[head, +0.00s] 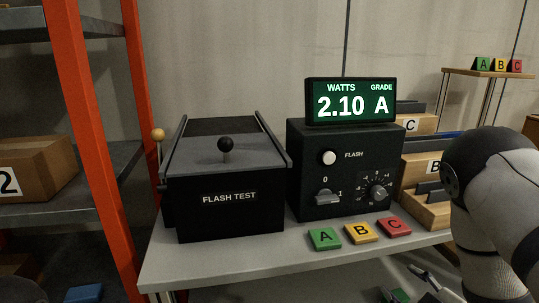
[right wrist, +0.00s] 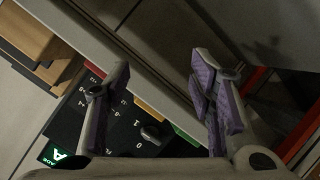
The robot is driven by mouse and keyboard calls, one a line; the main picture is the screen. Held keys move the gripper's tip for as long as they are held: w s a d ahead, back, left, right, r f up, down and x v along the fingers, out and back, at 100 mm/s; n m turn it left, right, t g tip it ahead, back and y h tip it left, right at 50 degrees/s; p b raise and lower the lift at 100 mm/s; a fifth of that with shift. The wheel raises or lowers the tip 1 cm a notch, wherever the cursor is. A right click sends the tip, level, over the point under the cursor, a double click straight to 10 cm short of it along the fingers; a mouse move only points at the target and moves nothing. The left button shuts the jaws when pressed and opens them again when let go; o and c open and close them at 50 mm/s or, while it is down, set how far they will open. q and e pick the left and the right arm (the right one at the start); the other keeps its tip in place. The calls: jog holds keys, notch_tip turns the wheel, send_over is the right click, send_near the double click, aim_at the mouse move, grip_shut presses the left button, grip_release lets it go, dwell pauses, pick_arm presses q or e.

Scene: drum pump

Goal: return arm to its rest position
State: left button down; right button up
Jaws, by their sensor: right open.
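My right arm (head: 482,190) comes in at the right edge of the head view, bent beside the bench. My right gripper (head: 408,284) is low, near the bench's front edge at the bottom right. In the right wrist view the right gripper (right wrist: 160,95) is open, with its purple-padded fingers apart and nothing between the tips. The black flash test box (head: 228,197) stands shut-looking on the bench, with a black knob (head: 226,144) on its lid. My left gripper is not in view.
The control box (head: 318,180) carries a display (head: 350,101) reading 2.10 A. Green, yellow and red tiles A (head: 325,239), B (head: 361,233), C (head: 394,227) lie on the bench (head: 225,262). Wooden bins (head: 428,208) stand beside my arm. An orange-posted rack (head: 92,140) is at left.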

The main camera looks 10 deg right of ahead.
jog(key=s+a+f+m+g+p, duration=0.1)
jog(key=s+a+f+m+g, duration=0.3)
jog(key=s+f, duration=0.45)
jog(key=s+a+f+m+g, duration=0.1)
jog(key=s+a+f+g, duration=0.35)
jog(key=s, duration=0.75)
jog(key=s+a+f+m+g+y+p, duration=0.1)
jog(key=s+a+m+g, duration=0.2)
jog(key=s, duration=1.4)
jog(key=a+g, duration=0.1)
jog(key=g, duration=0.3)
jog(key=shift+f+g, duration=0.15)
jog(key=shift+g, duration=0.2)
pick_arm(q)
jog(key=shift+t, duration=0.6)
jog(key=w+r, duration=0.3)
pick_arm(e)
jog(key=shift+w+d, duration=0.1)
grip_shut()
